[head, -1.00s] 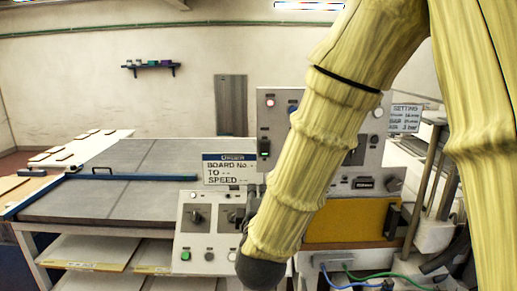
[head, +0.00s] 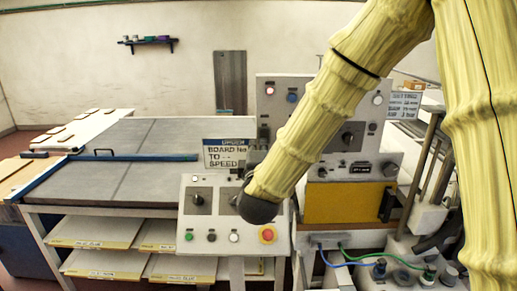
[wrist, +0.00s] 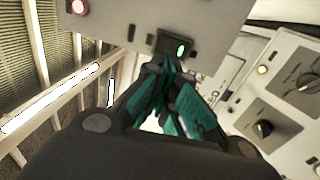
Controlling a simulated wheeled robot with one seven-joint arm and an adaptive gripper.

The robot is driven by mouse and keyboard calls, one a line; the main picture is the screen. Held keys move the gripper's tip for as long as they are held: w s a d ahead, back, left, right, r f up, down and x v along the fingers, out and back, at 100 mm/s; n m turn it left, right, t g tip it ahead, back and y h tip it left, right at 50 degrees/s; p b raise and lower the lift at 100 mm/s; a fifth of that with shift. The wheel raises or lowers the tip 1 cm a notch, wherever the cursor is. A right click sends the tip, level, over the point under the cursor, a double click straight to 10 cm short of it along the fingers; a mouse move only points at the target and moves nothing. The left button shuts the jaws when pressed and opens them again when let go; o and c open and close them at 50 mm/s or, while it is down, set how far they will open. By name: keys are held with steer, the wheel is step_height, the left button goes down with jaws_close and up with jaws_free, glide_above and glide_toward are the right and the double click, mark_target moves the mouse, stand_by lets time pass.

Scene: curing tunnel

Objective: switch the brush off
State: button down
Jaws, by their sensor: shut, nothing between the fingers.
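A black switch with a lit green window (wrist: 180,48) sits on a grey panel in the wrist view. My gripper (wrist: 165,75) is shut and empty, its teal fingertips just below that switch in the picture; I cannot tell whether they touch it. In the head view, the upright control panel (head: 270,82) stands behind my arm, which hides part of it. The lower sloped panel (head: 205,223) carries dark rotary knobs (head: 198,200) and several buttons. My gripper is mostly hidden there behind my arm. I cannot read which control is labelled brush.
A sign (head: 226,153) stands behind. A long grey table (head: 100,185) lies left. Hoses and posts stand right.

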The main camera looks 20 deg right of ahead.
mark_target(258, 132)
steer(key=shift+p+x, duration=1.05)
steer(key=shift+x, duration=1.2)
steer(key=shift+w+a+b, duration=0.1)
steer(key=shift+w+b, duration=0.05)
steer(key=shift+b, duration=0.15)
